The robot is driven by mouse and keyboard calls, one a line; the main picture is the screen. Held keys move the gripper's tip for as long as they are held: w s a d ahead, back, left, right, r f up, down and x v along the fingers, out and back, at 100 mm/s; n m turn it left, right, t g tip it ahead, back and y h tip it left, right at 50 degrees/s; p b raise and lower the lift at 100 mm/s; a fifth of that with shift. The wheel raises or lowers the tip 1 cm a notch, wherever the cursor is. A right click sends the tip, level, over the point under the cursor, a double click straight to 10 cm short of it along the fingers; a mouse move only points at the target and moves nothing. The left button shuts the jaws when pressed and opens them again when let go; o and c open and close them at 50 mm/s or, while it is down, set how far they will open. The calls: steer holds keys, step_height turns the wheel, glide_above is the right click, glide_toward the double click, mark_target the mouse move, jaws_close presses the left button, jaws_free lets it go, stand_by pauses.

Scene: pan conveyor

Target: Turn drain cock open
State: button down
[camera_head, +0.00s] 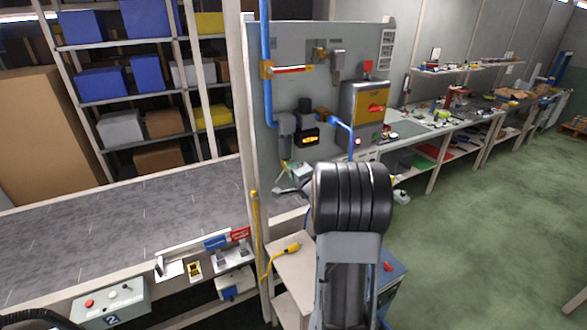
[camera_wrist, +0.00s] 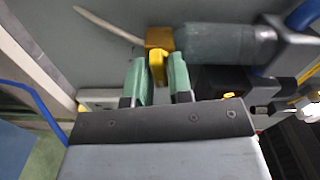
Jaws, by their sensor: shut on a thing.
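The drain cock is a small yellow piece with a yellow lever (camera_wrist: 157,68) in the wrist view, at the end of a grey-green cylindrical bowl (camera_wrist: 215,45). My gripper (camera_wrist: 157,80) has its two green fingertips on either side of the lever and is shut on it. A thin pale tube (camera_wrist: 108,24) runs off from the cock's far side. In the head view the bowl (camera_head: 286,143) hangs on the grey panel, and the cock below it is too small to make out well, close to my gripper.
The grey panel (camera_head: 285,60) carries a blue pipe (camera_head: 267,100), a blue hose (camera_head: 340,125) and a yellow-fronted box (camera_head: 369,106). A grey conveyor bed (camera_head: 120,215) lies left. A small bench with a yellow connector (camera_head: 292,248) stands below. Green floor at right is open.

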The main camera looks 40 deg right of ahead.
steer(key=shift+m, duration=1)
steer(key=c, duration=1.2)
jaws_free()
steer(key=shift+o, duration=0.2)
steer(key=s+a+b, duration=0.1)
steer(key=s+b, duration=0.2)
steer(key=s, duration=1)
steer(key=shift+s+a, duration=0.4)
